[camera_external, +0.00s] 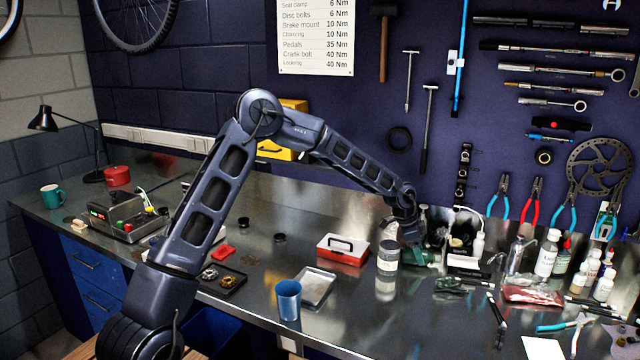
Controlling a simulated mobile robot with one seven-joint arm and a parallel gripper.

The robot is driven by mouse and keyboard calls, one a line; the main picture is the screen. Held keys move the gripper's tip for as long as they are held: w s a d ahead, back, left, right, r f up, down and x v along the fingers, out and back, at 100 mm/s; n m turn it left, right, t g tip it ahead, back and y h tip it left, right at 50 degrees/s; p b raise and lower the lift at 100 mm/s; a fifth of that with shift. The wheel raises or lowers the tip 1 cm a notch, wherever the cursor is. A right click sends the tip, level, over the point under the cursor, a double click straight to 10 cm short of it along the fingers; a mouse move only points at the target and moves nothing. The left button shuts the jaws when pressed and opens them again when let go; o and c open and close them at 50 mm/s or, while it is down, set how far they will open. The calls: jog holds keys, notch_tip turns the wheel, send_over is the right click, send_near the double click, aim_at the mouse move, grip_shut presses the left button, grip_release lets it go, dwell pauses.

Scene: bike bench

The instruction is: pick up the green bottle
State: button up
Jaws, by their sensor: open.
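My gripper (410,230) is at the end of the arm, low over the back middle of the metal bench, and its jaws are open. A dark green object (420,257) sits on the bench just below and beside the gripper, partly behind a grey jar (388,257). Its shape is too small and covered to tell whether it is the green bottle. A small greenish bottle with a red top (563,260) stands among white bottles at the right, well away from the gripper.
A dark box of small items (464,264) stands right of the gripper. A red and white case (342,249), a metal tray (316,287) and a blue cup (288,299) are to the left. White bottles (547,253) and pliers crowd the right. The bench front near the middle is fairly clear.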

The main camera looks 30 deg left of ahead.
jog(key=shift+x, duration=1.05)
jog(key=c, duration=1.1)
jog(key=shift+r, duration=0.1)
